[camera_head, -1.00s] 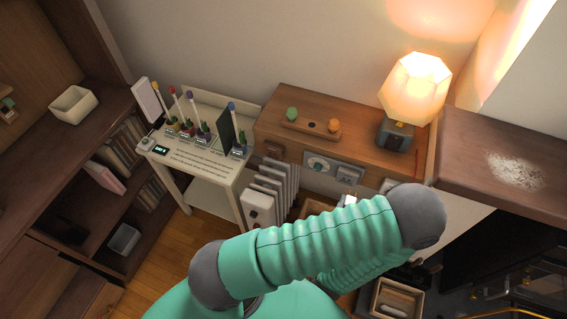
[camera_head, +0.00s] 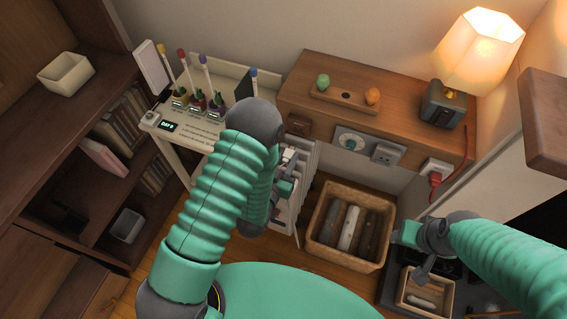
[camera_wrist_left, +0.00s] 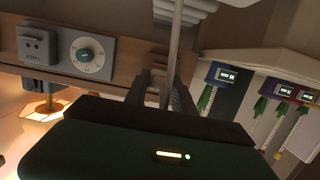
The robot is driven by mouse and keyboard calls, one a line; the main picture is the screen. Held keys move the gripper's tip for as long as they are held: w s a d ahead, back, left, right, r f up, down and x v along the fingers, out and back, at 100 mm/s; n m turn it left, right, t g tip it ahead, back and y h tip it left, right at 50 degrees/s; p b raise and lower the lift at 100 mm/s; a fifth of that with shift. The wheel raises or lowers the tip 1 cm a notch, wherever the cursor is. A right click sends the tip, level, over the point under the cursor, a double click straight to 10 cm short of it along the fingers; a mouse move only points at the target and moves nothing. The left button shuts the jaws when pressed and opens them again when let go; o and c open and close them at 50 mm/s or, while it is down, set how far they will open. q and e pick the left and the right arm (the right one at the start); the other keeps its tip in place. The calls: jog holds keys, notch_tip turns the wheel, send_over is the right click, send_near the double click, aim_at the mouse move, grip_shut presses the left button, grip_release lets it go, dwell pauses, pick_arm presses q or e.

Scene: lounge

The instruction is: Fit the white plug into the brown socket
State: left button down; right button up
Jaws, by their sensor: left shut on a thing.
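The brown socket (camera_head: 297,124) is on the front of the wooden cabinet, left of the dial plate. My left gripper (camera_head: 285,172) is just below it and apart from it. It is shut on the white plug (camera_head: 289,155), a small pale shape at its tip. In the left wrist view, my fingers (camera_wrist_left: 165,92) close around a pale strand, likely its cord (camera_wrist_left: 172,50), and the plug's body is mostly hidden. A brown block behind the fingers may be the socket. My right gripper (camera_head: 420,262) is over the small basket; its jaws are unclear.
The dial plate (camera_head: 351,140), a grey socket (camera_head: 387,153) and a white socket with a red plug (camera_head: 436,170) line the cabinet front. A log basket (camera_head: 322,241) stands below. The white radiator (camera_head: 308,160) is close behind my left gripper. A lit lamp (camera_head: 480,50) stands on top.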

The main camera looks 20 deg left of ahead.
aim_at(289, 148)
pick_arm(q)
jog(key=shift+w+a+r, duration=0.1)
jog(key=shift+w+r, duration=0.05)
jog(key=shift+w+a, duration=0.5)
jog(key=shift+w, duration=0.15)
jog(key=shift+w+f, duration=0.2)
jog(key=shift+w, duration=0.05)
jog(key=shift+w+d+r, duration=0.1)
jog(key=shift+w+d, duration=0.35)
jog(key=shift+w, duration=0.4)
jog(key=shift+w+a, duration=0.25)
jog(key=shift+w, duration=0.75)
jog(key=shift+d, duration=0.15)
pick_arm(e)
jog(key=shift+a+r, duration=0.25)
jog(key=shift+a, duration=0.1)
pick_arm(q)
jog(key=shift+w+r, duration=0.1)
jog(key=shift+w, duration=0.1)
